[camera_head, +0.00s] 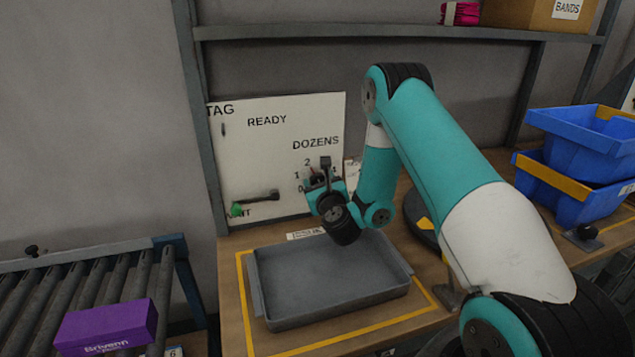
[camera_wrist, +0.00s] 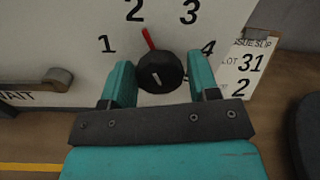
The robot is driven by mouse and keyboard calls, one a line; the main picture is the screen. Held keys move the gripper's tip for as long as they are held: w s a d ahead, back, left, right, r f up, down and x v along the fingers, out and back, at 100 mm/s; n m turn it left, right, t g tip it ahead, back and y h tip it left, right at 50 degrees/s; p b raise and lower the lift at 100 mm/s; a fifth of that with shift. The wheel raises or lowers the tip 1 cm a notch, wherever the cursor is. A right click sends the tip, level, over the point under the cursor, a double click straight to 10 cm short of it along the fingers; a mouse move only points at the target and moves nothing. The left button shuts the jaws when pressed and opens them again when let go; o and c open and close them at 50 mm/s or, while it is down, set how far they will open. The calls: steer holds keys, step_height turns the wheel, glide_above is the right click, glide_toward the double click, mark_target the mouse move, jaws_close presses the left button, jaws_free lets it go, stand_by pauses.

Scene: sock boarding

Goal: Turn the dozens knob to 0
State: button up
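The dozens knob (camera_wrist: 160,72) is a round black knob on a white panel (camera_head: 240,150). In the wrist view a red pointer (camera_wrist: 149,39) rises from it, tilted slightly left, toward the 2. The numbers 1, 2, 3 and 4 show around it; the 0 is hidden in that view. My gripper (camera_wrist: 162,80) has its teal fingers on either side of the knob, with narrow gaps that look like no firm hold. In the head view my gripper (camera_head: 324,180) is at the panel below the word DOZENS, covering most of the knob.
A lever with a green end (camera_head: 237,210) sits low on the panel, left of my gripper. A grey tray (camera_head: 262,300) lies on the table below. An issue slip (camera_wrist: 242,78) is right of the knob. Blue bins (camera_head: 570,190) stand right; a roller conveyor (camera_head: 80,290) is left.

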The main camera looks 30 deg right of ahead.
steer(key=c, duration=0.5)
steer(key=shift+n, duration=0.3)
steer(key=n+b, duration=0.1)
steer(key=n, duration=0.2)
steer(key=n+b, duration=0.1)
steer(key=n, duration=0.7)
steer(key=n+b, duration=0.1)
steer(key=n, duration=0.2)
steer(key=shift+f+t+y, duration=0.1)
steer(key=shift+t+y, duration=0.3)
steer(key=n+b, duration=0.1)
steer(key=n, duration=0.5)
steer(key=shift+f, duration=0.1)
steer(key=o, duration=0.9)
